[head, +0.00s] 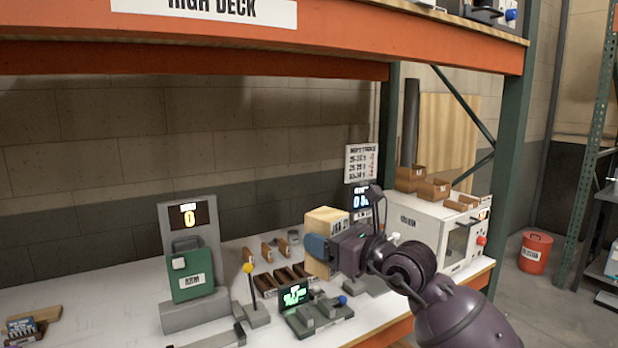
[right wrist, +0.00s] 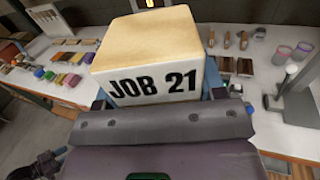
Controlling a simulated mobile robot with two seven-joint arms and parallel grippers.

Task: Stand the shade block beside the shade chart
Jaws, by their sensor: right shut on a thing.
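The block (head: 327,222) has a pale wood-coloured top and a white face. In the right wrist view the block (right wrist: 150,60) shows "JOB 21" in black. My right gripper (head: 320,247) is shut on it and holds it above the bench, in front of the back wall. Blue finger pads sit at its sides. I cannot make out for sure which thing is the shade chart. A white sheet with printed rows (head: 362,163) hangs at the back, beyond the block. My left gripper is not in view.
The white bench (head: 100,305) carries a grey stand with a green case (head: 190,272), a yellow-knobbed lever (head: 249,280), a green-lit console (head: 310,312) and small brown-topped pieces. A white cabinet (head: 425,235) with brown bins stands at right. An orange shelf beam (head: 330,48) runs overhead.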

